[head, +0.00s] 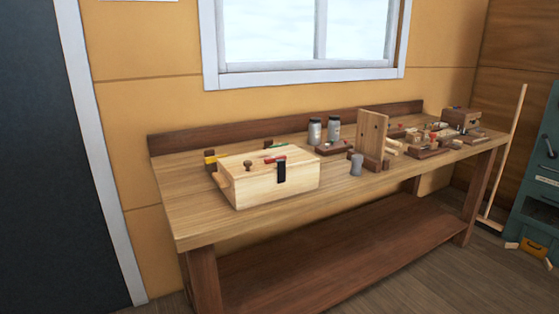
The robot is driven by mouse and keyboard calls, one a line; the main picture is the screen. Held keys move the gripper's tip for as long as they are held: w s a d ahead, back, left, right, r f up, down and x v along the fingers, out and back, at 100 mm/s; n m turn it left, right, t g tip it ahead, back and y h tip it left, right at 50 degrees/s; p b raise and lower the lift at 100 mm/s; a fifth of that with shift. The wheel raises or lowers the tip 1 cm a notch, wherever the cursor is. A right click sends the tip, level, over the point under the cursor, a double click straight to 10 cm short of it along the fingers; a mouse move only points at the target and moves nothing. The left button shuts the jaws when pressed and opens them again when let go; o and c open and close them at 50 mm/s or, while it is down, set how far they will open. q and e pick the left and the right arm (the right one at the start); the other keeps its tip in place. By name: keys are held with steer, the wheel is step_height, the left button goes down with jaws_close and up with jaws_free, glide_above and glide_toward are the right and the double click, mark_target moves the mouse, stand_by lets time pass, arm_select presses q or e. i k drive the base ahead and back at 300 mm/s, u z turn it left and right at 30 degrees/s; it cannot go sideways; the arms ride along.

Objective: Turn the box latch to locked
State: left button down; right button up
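A pale wooden box (245,185) sits near the left end of the workbench, its lid down. A black latch (281,171) stands upright on the front face, reaching up to the lid edge. At this size I cannot tell whether the latch is locked. A dark round knob (248,165) and a red-handled item (275,159) show on top of the box. Neither of my grippers is in the head view.
The wooden workbench (205,229) has bare top in front of the box. Two jars (315,131), a grey cup (356,165), an upright board (371,138) and several small blocks stand to the right. A green cabinet (540,185) and a yellow item (533,247) are at far right.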

mark_target(267, 161)
steer(key=k, duration=0.2)
steer(key=z, duration=1.45)
steer(key=i, duration=1.1)
steer(key=u, duration=1.75)
